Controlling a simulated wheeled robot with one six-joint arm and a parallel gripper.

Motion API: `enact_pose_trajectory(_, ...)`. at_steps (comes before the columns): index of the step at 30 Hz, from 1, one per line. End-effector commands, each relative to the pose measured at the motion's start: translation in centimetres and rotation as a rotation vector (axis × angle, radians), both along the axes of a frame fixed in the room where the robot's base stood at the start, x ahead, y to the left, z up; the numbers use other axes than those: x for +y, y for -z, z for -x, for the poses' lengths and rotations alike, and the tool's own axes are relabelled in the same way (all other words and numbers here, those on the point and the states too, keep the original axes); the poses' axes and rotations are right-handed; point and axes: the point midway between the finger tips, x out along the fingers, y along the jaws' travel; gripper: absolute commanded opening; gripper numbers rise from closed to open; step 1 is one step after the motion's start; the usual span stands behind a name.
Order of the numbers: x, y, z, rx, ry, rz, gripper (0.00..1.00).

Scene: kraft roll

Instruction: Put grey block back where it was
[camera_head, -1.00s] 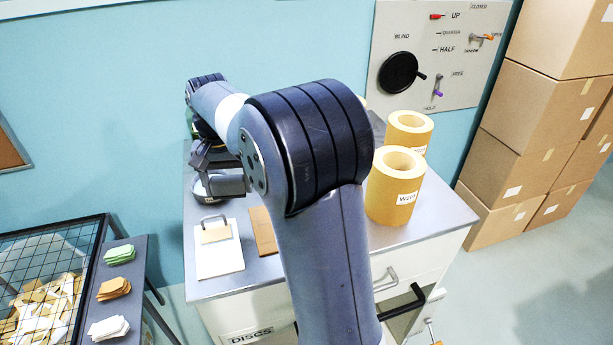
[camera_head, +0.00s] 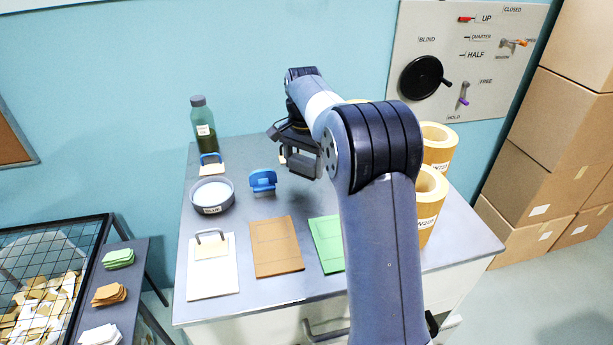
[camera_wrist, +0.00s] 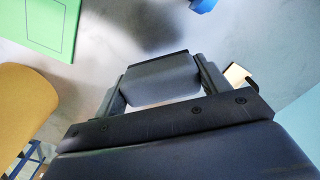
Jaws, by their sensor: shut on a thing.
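My gripper (camera_head: 302,168) is shut on the grey block (camera_wrist: 163,82) and holds it above the counter. In the wrist view the block is a dark grey piece between the two fingers. In the head view my gripper hangs right of the blue stamp-like piece (camera_head: 263,181), left of the yellow rolls. The block is hard to separate from the grey fingers there. Its former spot cannot be told from these frames.
The counter (camera_head: 205,297) holds a labelled round dish (camera_head: 213,196), a dark green bottle (camera_head: 203,125), a white sheet (camera_head: 214,279), a brown sheet (camera_head: 276,247) and a green sheet (camera_head: 327,243). Yellow rolls (camera_head: 438,140) stand at right. A cream block (camera_wrist: 236,75) is near my gripper.

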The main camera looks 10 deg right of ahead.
Motion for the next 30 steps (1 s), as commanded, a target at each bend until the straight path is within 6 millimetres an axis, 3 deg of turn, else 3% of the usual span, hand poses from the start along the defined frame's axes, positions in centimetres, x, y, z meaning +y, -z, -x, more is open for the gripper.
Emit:
enact_pose_trajectory(9,0.0,3.7,0.0,0.0,-0.001,0.0,0.45)
enact_pose_trajectory(21,0.0,4.4,0.0,-0.001,-0.001,0.0,0.45)
enact_pose_trajectory(22,0.0,4.4,0.0,-0.001,-0.001,0.0,0.71)
enact_pose_trajectory(30,0.0,4.3,0.0,-0.001,-0.001,0.0,0.92)
